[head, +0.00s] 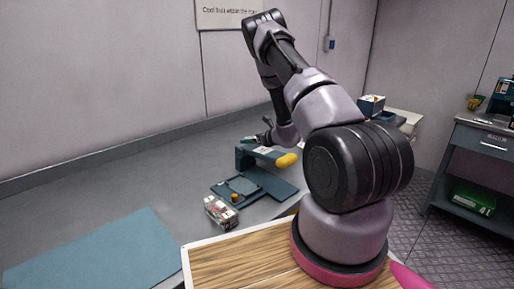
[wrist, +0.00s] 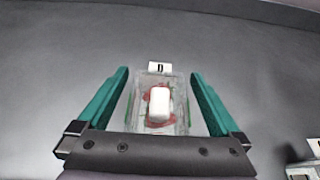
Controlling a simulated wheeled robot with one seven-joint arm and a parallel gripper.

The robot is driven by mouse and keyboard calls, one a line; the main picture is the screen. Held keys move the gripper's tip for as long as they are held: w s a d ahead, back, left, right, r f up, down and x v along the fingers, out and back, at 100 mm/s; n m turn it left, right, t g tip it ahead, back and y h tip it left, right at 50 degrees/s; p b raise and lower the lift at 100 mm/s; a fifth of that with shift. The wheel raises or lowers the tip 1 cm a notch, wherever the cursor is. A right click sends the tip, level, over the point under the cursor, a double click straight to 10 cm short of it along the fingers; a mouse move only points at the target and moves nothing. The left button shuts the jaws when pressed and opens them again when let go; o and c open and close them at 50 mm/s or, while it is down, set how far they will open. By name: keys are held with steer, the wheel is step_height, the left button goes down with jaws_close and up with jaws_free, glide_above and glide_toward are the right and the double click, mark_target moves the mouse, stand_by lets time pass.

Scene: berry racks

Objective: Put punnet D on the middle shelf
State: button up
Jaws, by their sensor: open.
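Punnet D (wrist: 139,107) is a clear tub with red fruit, a white block in its middle and a white label marked D at its far edge. It lies between the two green fingers of my gripper (wrist: 160,74) in the wrist view. The fingers are spread, with a narrow gap on each side of the tub. A grey surface is under it. In the head view my arm's end is by the far part of the counter, and I cannot make out the fingers or punnet D there. I cannot identify the middle shelf in either view.
A blue mat (head: 95,255) lies at left. A bench (head: 485,140) at right has a green crate (head: 473,198) low down.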

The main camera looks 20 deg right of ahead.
steer(key=shift+c, duration=0.3)
steer(key=c, duration=1.5)
steer(key=shift+r, duration=0.1)
